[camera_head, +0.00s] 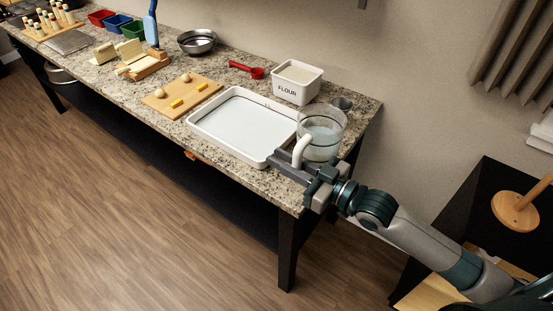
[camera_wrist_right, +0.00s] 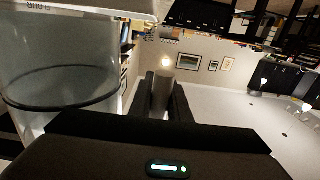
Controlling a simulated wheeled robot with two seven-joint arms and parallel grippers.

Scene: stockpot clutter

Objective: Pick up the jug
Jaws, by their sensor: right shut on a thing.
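The jug (camera_head: 325,138) is a clear vessel with a dark line around it and a pale handle (camera_head: 302,150). It looks upright at the right end of the counter, beside the white tray. My right gripper (camera_head: 298,166) is shut on the jug's handle. In the right wrist view the jug (camera_wrist_right: 55,75) fills the left side, and the handle (camera_wrist_right: 162,92) stands between the dark fingers. I cannot tell whether the jug's base touches the counter. My left gripper is not in view.
A white tray (camera_head: 205,124) lies left of the jug. A flour box (camera_head: 290,92) stands behind it, with a small metal cup (camera_head: 342,103) nearby. A red scoop (camera_head: 246,70), a metal bowl (camera_head: 197,41) and a wooden board (camera_head: 160,110) are further left.

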